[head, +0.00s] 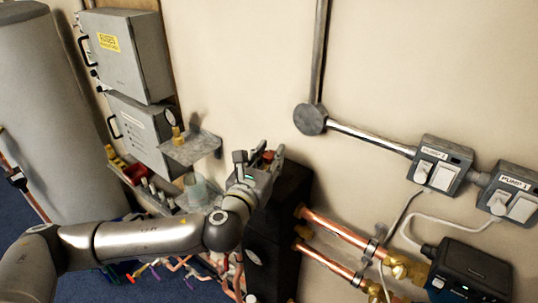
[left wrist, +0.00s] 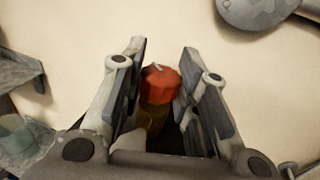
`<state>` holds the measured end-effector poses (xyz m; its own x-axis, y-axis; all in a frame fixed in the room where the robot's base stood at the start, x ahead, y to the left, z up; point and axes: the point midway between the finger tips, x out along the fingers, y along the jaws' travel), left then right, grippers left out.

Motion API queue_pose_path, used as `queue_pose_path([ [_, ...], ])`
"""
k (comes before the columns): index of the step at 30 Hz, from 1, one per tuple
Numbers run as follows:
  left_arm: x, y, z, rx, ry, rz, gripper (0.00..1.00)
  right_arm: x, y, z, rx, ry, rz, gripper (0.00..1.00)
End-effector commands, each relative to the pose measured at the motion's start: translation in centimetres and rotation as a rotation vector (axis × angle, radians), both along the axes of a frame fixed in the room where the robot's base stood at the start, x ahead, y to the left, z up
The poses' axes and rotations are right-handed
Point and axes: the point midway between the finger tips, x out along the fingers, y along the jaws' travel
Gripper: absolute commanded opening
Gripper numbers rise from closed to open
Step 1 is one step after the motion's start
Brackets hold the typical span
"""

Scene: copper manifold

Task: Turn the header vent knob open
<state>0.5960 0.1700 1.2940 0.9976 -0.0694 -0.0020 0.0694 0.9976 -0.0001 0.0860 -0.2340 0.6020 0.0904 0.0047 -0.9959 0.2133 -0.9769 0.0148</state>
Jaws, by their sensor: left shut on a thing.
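The header vent knob (left wrist: 159,84) is red and faceted and sits on top of a brass-coloured body (left wrist: 152,118). In the head view the red knob (head: 268,156) shows small between the fingers of my left gripper (head: 260,160), above a black box-like body. In the left wrist view the two fingers of my left gripper (left wrist: 162,62) stand on either side of the knob and are shut on it. The lower part of the brass body is hidden by the gripper. My right gripper does not show.
A wall shelf (head: 192,147) holds a small brass piece left of the gripper, with a glass vessel (head: 196,188) below. Grey boxes (head: 128,55) hang at upper left. Copper pipes (head: 335,229), a black pump unit (head: 470,275) and switches (head: 440,165) are at right.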

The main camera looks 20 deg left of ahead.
Motion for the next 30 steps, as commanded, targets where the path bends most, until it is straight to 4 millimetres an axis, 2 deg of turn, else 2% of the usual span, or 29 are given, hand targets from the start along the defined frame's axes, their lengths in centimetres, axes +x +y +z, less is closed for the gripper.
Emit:
queue_pose_path([
  [30,0.13,-0.27,0.12,0.000,-0.001,0.947,0.05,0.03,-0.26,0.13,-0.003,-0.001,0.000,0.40],
])
